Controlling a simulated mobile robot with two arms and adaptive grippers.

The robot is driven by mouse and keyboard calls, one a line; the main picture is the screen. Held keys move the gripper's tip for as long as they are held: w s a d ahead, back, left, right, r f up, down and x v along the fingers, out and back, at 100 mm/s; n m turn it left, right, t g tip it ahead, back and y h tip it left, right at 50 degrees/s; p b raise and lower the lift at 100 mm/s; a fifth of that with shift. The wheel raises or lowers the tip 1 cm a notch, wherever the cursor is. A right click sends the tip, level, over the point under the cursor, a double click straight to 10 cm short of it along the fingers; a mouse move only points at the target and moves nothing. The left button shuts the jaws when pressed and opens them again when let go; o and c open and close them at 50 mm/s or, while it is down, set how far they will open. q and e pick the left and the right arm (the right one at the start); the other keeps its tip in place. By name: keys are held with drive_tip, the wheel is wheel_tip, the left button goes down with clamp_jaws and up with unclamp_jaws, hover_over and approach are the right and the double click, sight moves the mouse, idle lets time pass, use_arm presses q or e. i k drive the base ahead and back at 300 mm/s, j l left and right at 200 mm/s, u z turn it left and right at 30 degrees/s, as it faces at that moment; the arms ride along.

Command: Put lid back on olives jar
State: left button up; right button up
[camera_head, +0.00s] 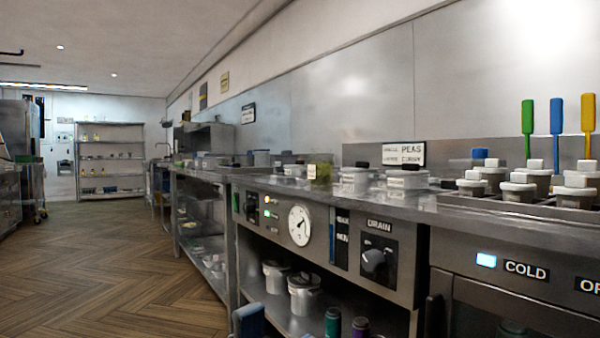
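No jar can be read as the olives jar from here. A translucent yellow-green container (319,168) with a pale label stands on the steel counter at mid distance; its contents cannot be told. Small lidded white tubs (354,179) stand on the counter to its right. More lidded pots (518,187) sit in the rail at the right, some with white blocks on top. No loose lid can be clearly made out. Neither of my grippers is in view.
The steel counter (400,203) runs along the right wall, with a dial and drain knob (374,261) on its front. Lidded metal pots (305,292) stand on the shelf below. Green, blue and yellow utensils (557,117) stand upright at right. The wooden floor (110,250) at left is clear.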

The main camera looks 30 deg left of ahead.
sight(321, 161)
drive_tip(key=k+j, duration=0.1)
drive_tip(key=j, duration=0.6)
drive_tip(key=k+j, duration=0.1)
drive_tip(key=j, duration=1.25)
drive_tip(key=k, duration=0.05)
